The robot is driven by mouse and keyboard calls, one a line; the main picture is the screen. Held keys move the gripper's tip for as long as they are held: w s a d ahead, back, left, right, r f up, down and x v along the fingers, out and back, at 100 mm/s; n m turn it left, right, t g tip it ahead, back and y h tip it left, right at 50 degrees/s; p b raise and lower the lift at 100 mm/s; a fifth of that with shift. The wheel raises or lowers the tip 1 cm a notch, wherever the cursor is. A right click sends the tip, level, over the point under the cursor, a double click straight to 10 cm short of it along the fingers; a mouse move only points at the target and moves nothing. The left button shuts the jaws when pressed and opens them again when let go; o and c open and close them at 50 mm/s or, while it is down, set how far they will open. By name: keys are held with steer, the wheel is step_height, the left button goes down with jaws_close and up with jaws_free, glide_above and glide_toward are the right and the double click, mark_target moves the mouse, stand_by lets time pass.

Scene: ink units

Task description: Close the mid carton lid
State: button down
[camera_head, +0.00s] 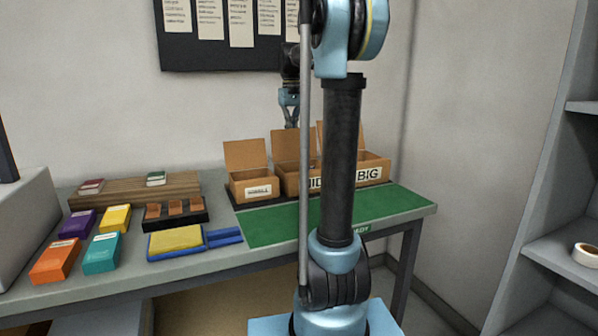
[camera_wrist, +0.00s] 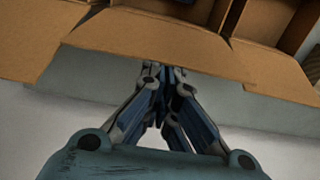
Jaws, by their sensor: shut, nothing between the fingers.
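The mid carton (camera_head: 291,184) stands in the row of cartons on the table, partly hidden behind my arm. Its lid (camera_head: 288,147) stands up at the back, open. In the wrist view the middle lid (camera_wrist: 150,40) spans the upper part of the picture. My gripper (camera_head: 291,124) is shut and empty, at the top edge of the mid lid in the head view. In the wrist view its fingertips (camera_wrist: 160,68) are at that lid's near edge; whether they touch it I cannot tell.
The small carton (camera_head: 254,188) at left and the big carton (camera_head: 374,171) at right also have raised lids. In the wrist view, neighbouring lids (camera_wrist: 275,70) flank the middle one. The green mat (camera_head: 270,227) in front is clear. Coloured boxes (camera_head: 101,253) lie at left.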

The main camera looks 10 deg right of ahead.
steer(key=shift+s+d+f, duration=0.15)
steer(key=shift+s+f, duration=0.05)
steer(key=shift+s, duration=0.7)
steer(key=shift+f, duration=0.15)
steer(key=shift+s+d, duration=0.15)
steer(key=shift+s, duration=0.45)
steer(key=shift+w, duration=0.1)
steer(key=shift+w+r, duration=0.25)
steer(key=shift+w, duration=0.35)
step_height(320, 180, up, 7)
glide_above(295, 138)
steer(key=w, duration=0.1)
steer(key=shift+w+a, duration=0.15)
steer(key=shift+a, duration=0.1)
